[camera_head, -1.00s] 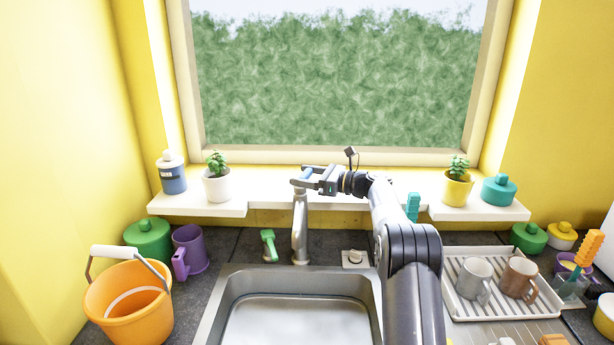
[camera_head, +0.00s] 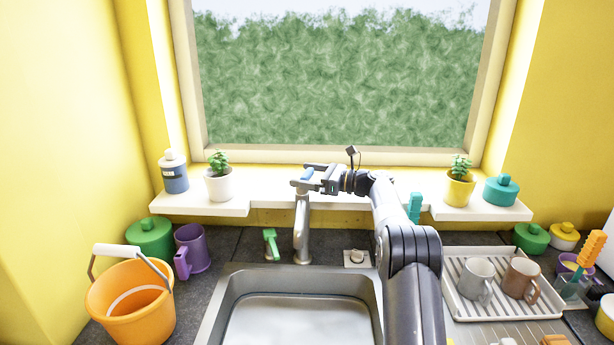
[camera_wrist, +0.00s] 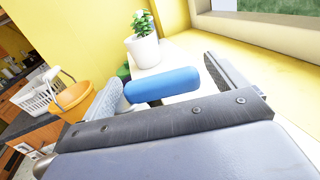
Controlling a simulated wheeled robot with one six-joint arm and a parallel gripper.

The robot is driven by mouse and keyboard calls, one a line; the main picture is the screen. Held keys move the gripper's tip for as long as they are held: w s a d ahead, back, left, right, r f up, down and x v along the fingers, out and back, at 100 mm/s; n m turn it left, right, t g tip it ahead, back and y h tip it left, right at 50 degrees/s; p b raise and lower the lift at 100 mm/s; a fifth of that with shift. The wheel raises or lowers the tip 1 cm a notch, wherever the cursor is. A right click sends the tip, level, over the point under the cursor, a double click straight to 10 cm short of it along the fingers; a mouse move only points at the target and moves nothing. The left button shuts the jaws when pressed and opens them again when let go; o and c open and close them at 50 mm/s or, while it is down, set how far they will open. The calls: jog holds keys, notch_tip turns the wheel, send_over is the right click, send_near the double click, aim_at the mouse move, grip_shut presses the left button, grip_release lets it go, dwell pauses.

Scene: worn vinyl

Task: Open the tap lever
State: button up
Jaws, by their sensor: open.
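The metal tap (camera_head: 302,232) stands upright behind the sink. Its blue lever (camera_head: 306,174) is on top, partly hidden by my gripper (camera_head: 303,177) in the head view. My gripper is open and reaches in from the right at the height of the lever. In the wrist view the blue lever (camera_wrist: 162,85) lies crosswise between the two spread fingers. Its left end is close to the left finger and its right end is close to the right finger. I cannot tell whether either finger touches it.
The sink (camera_head: 300,312) is below. A white potted plant (camera_head: 219,182) and a blue jar (camera_head: 174,176) stand on the sill to the left. An orange bucket (camera_head: 128,305) is at left, a dish rack (camera_head: 455,298) at right.

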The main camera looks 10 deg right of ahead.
aim_at(307, 172)
notch_tip(307, 172, up, 10)
jog(key=shift+f, duration=0.1)
dwell(0.4)
dwell(0.4)
notch_tip(307, 172, down, 10)
jog(key=shift+r, duration=0.1)
dwell(0.3)
dwell(0.5)
